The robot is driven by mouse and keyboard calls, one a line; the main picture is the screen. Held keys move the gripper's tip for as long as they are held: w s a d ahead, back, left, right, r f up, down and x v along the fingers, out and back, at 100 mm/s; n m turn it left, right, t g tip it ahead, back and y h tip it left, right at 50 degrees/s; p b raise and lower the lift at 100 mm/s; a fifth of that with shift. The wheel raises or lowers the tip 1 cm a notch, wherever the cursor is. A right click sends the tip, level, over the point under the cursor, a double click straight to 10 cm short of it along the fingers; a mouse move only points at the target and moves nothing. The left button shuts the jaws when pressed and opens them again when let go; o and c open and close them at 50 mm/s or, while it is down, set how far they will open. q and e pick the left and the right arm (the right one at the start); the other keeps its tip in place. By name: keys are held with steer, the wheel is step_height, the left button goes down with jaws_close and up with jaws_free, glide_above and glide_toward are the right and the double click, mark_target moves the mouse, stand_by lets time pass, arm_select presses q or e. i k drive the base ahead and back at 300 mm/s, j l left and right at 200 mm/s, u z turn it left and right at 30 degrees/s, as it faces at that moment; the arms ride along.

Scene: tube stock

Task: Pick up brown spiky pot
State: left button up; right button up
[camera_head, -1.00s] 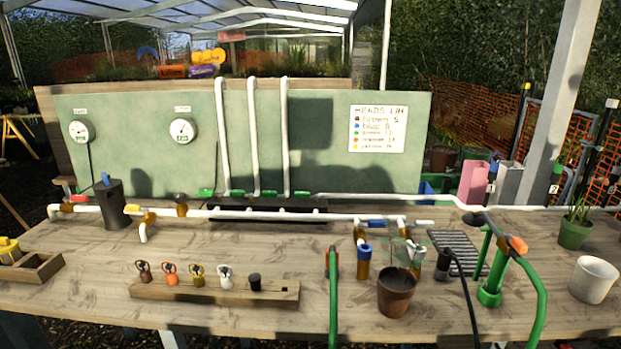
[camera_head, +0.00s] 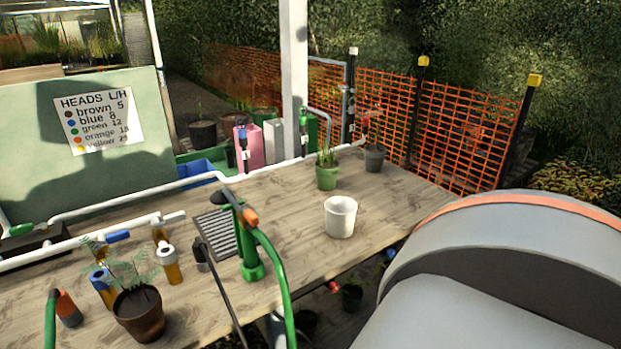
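A brown pot (camera_head: 138,315) with a thin, feathery green plant (camera_head: 120,268) stands upright on the wooden table at the lower left. It is the only clearly brown pot on the table top. A green pot (camera_head: 327,177) with upright spiky leaves stands farther back, right of the middle. A large grey rounded arm part with an orange stripe, mine, fills the lower right. Neither of my grippers shows, and nothing touches the brown pot.
Blue-and-brown (camera_head: 103,288) and white-and-brown (camera_head: 170,265) fittings stand beside the brown pot. A green standpipe with a hose (camera_head: 250,245), black grate (camera_head: 215,232), white pot (camera_head: 340,216) and grey pot (camera_head: 374,158) are to the right. White pipes run along the back.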

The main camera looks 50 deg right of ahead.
mark_target(307, 321)
steer(key=l, duration=2.85)
